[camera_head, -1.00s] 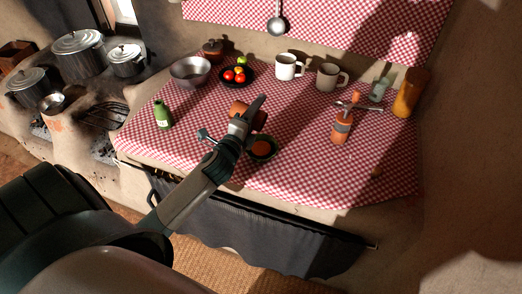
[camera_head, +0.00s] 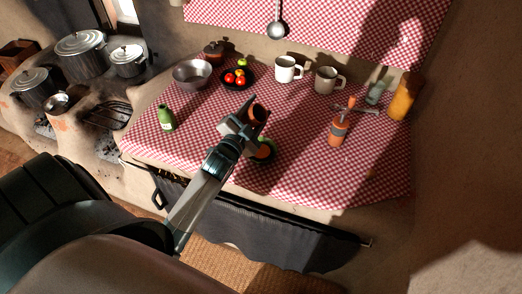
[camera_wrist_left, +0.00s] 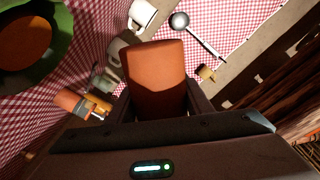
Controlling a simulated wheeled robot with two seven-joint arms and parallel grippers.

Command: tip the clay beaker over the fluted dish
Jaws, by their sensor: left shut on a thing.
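The clay beaker (camera_head: 257,114) is orange-brown with a dark open mouth. My left gripper (camera_head: 246,123) is shut on it and holds it above the table, tilted, its mouth showing to the head view. In the left wrist view the beaker (camera_wrist_left: 155,78) sits between the fingers. The fluted dish (camera_head: 264,161) is dark green and stands just below and right of the gripper, partly hidden by it. Orange contents (camera_wrist_left: 24,42) lie in the dish (camera_wrist_left: 62,45) in the left wrist view. My right gripper is out of view.
A green bottle (camera_head: 166,118) stands left. A metal bowl (camera_head: 192,74), a dark plate of red fruit (camera_head: 236,78) and two mugs (camera_head: 288,69) (camera_head: 327,79) stand behind.

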